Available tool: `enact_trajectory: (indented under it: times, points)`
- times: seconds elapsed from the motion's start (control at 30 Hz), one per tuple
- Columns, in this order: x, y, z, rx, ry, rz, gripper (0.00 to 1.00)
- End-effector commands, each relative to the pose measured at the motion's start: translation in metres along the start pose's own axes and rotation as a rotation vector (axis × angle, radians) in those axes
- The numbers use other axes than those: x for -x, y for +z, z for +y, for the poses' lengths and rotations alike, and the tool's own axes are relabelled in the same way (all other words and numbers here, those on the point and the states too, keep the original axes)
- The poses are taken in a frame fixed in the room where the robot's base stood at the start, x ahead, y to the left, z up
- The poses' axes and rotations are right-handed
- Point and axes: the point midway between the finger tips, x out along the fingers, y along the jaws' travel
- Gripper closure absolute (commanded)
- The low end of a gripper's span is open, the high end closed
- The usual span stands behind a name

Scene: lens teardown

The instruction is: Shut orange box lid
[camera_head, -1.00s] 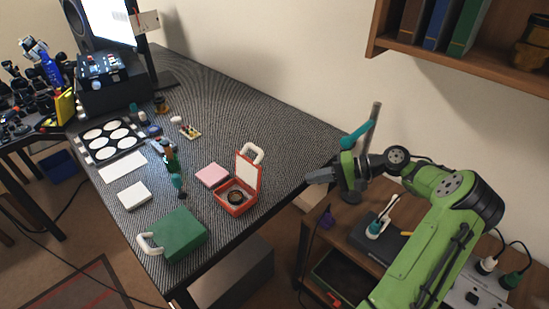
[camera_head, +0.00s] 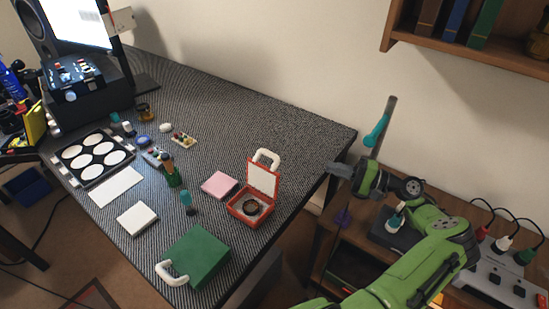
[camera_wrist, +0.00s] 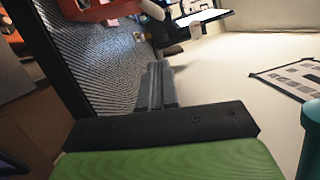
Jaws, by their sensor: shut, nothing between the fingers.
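The orange box (camera_head: 244,207) stands open near the right part of the dark table, with a dark ring-shaped part (camera_head: 251,207) inside. Its lid (camera_head: 263,178) stands up at the back, pale on the inside, with a white handle (camera_head: 266,157) on top. In the wrist view the orange box (camera_wrist: 98,10) shows only partly at the top edge, with its white handle (camera_wrist: 152,9) beside it. My gripper (camera_head: 338,169) is shut and empty, at the table's right edge, to the right of the lid and apart from it. Its fingers (camera_wrist: 155,85) show together in the wrist view.
A pink block (camera_head: 219,184) lies just left of the orange box. A green box (camera_head: 197,254) with a white handle stands nearer the front edge. A teal-handled post (camera_head: 378,130) rises behind my gripper. A wall shelf (camera_head: 470,50) hangs above right.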

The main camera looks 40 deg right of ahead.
Motion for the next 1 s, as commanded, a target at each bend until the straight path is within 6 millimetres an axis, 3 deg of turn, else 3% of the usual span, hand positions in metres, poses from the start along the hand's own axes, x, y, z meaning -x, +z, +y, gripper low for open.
enact_trajectory:
  times: [0.17, 0.53, 0.73, 1.0]
  points:
    - [-0.022, 0.001, 0.000, -0.002, 0.003, -0.006, 1.00]
    - [-0.103, 0.001, 0.002, 0.000, 0.003, -0.005, 1.00]
    - [-0.123, 0.023, 0.001, -0.001, 0.003, -0.003, 1.00]
    - [-0.128, 0.029, 0.000, 0.001, 0.002, -0.001, 1.00]
